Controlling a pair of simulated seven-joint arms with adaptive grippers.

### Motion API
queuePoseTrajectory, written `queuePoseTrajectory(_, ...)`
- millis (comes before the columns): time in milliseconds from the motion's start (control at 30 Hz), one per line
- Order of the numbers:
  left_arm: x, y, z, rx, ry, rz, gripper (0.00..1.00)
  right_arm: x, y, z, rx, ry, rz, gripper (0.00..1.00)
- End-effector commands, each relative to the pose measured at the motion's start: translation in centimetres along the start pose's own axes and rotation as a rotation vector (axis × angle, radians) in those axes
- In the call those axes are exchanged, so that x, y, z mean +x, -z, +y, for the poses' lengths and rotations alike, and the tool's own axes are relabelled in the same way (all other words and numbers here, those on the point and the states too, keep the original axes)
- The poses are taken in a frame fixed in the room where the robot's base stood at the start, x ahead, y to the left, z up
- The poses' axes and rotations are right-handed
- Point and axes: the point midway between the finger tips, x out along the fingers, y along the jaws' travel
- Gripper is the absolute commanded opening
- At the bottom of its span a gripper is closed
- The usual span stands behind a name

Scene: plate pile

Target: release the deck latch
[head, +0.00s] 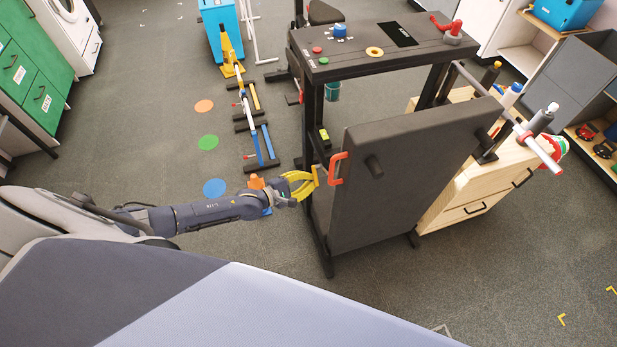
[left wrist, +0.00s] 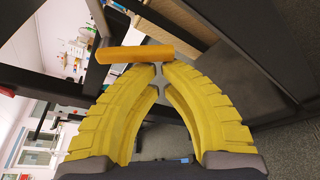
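The dark deck (head: 400,165) stands folded up, nearly upright, against a black frame. At its left edge is a small orange-yellow bar (head: 321,175), apparently the latch, beside a red handle (head: 334,170). My left gripper (head: 312,181), with curved yellow fingers, reaches this edge from the left. In the left wrist view the fingertips (left wrist: 158,78) come together, and the orange-yellow bar (left wrist: 135,53) lies across just beyond them. Nothing shows clearly held between them; whether they touch the bar I cannot tell. My right gripper is not in view.
The black frame's console (head: 375,45) carries buttons and a red lever. A wooden drawer cabinet (head: 480,180) stands behind the deck at right. Low coloured hurdles (head: 262,130) stand beyond my left arm.

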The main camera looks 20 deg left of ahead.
Motion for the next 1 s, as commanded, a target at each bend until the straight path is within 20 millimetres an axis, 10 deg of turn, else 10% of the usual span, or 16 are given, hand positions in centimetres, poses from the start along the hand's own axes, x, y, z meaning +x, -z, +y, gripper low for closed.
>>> queuePoseTrajectory(1000,-0.28,-0.70,-0.43,-0.014,0.004,0.000,0.00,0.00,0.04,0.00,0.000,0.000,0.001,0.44)
